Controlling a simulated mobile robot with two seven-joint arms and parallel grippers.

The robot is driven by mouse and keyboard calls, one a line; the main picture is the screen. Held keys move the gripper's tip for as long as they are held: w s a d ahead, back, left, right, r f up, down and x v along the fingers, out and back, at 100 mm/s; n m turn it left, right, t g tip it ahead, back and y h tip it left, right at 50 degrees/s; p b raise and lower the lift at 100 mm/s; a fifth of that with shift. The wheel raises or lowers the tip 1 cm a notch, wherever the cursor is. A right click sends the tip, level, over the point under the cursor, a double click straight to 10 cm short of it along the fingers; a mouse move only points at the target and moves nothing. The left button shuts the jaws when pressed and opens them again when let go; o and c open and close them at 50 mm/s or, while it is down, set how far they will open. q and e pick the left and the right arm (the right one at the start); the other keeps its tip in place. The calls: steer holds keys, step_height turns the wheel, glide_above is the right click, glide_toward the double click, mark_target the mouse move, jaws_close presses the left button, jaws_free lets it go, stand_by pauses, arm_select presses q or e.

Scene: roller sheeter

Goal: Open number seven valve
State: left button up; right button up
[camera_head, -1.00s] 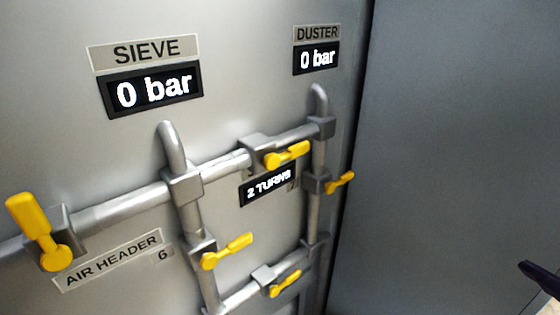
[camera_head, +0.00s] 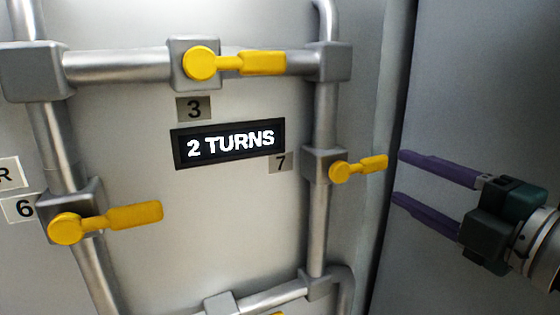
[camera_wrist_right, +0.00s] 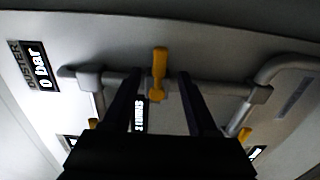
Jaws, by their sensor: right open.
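The number seven valve has a yellow lever handle (camera_head: 358,167) on the right vertical pipe, beside the "7" label (camera_head: 281,161). The handle points right, across the pipe, and tilts slightly up. My right gripper (camera_head: 400,177) is open and empty. Its two purple fingers point left, with their tips just right of the handle's free end. In the right wrist view a yellow handle (camera_wrist_right: 159,74), apparently the same one, shows between the two dark fingers of my right gripper (camera_wrist_right: 158,74). No contact is visible. My left gripper is not in view.
Valve three's yellow handle (camera_head: 235,64) is above on the horizontal pipe. Valve six's handle (camera_head: 108,222) is at lower left. The display (camera_head: 229,144) reads "2 TURNS". A grey wall (camera_head: 480,90) stands right of the panel, behind my right gripper.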

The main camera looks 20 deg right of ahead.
mark_target(378, 166)
steer(key=w, duration=0.7)
steer(key=shift+w+a+p, duration=0.1)
steer(key=shift+a+p, duration=0.15)
steer(key=shift+p, duration=0.05)
jaws_close()
stand_by(1.1)
